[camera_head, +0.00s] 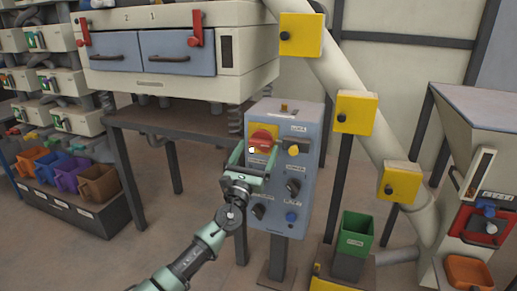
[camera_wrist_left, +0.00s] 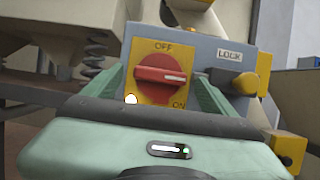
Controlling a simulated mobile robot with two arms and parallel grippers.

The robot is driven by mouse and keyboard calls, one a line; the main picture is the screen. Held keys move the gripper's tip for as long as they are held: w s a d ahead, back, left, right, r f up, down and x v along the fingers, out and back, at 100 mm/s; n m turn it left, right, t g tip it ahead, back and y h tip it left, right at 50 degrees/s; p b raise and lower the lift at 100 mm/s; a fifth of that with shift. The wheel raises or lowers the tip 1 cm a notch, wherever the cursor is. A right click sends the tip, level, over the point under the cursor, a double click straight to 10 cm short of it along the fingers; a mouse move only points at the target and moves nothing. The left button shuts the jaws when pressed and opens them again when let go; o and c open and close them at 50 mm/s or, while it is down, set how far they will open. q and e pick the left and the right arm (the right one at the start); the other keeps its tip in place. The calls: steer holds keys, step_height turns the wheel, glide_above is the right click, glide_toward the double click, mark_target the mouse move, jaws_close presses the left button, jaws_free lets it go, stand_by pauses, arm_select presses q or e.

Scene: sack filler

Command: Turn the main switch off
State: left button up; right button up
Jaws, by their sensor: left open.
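The main switch (camera_head: 263,138) is a red rotary knob on a yellow plate, at the upper left of a grey control panel (camera_head: 305,165) on a post. In the left wrist view the red knob (camera_wrist_left: 160,75) sits between the words OFF above and ON at the lower right. Its white mark lies about level, pointing right. My left gripper (camera_head: 250,150) is open in front of the switch, with its green fingers (camera_wrist_left: 162,95) on either side of the knob. I cannot tell whether they touch it. My right gripper is in neither view.
A yellow lock piece (camera_wrist_left: 245,82) sits right of the switch, near the right finger. A green bin (camera_head: 356,234) stands to the right. A machine with blue drawers (camera_head: 178,52) is behind left.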

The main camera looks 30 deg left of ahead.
arm_select(q)
steer(key=shift+x, duration=0.95)
steer(key=shift+f, duration=0.1)
steer(key=c, duration=1.4)
steer(key=shift+o, duration=0.2)
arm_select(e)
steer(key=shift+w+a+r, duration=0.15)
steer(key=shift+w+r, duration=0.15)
